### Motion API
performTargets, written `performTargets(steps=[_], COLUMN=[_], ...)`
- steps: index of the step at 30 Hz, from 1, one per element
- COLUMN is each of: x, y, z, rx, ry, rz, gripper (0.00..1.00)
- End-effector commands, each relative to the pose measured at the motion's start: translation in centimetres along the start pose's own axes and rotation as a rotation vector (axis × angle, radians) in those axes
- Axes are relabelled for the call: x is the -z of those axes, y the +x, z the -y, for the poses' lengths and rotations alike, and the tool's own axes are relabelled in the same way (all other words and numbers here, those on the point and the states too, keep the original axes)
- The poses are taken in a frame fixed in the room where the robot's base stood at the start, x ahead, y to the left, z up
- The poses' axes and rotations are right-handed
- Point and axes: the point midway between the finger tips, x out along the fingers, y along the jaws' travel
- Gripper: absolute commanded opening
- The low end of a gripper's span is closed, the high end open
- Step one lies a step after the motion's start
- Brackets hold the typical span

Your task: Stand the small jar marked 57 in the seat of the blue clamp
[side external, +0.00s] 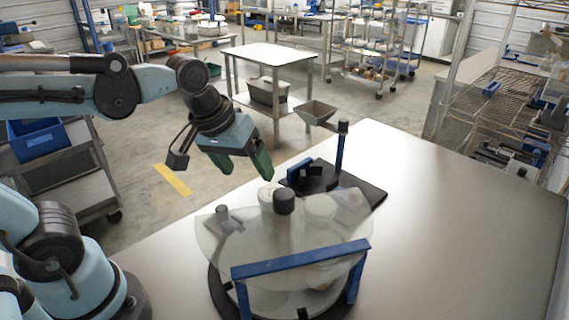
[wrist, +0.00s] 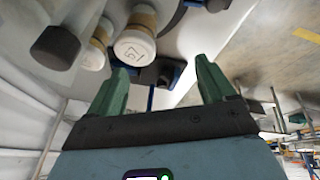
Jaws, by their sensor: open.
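The jar marked 57 (wrist: 135,48) has a white lid and shows upright-lidded just beyond my left fingertip in the wrist view. In the side view, a pale-lidded jar (side external: 267,191) by the dark knob (side external: 284,201) is probably the same one; its number is not legible there. My gripper (side external: 246,175) is open and empty, above and left of that jar. In the wrist view my gripper (wrist: 162,68) has its fingers wide apart, with nothing between them. The blue clamp (side external: 299,170) stands on a black base behind the jars; its seat looks empty, though partly hidden.
A clear round cover (side external: 225,250) veils other jars, including a pale one (side external: 320,207). A blue bar frame (side external: 300,259) crosses its front. A blue post (side external: 341,150) and a grey hopper (side external: 318,112) rise near the clamp. The table's right side (side external: 460,230) is clear.

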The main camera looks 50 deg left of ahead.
Motion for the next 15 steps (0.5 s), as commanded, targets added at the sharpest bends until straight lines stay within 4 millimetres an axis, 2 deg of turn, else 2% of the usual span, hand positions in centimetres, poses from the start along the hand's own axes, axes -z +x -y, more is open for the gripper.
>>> performTargets(steps=[3,9,15], x=[1.1,2.0,2.3], y=[-0.4,-0.6,-0.6], z=[-1.9,-4.1,-5.1], rx=[0.06,0.196,0.277], ry=[-0.215,-0.517,-0.656], rz=[0.116,0.242,0.282], gripper=[0.83,0.83,0.83])
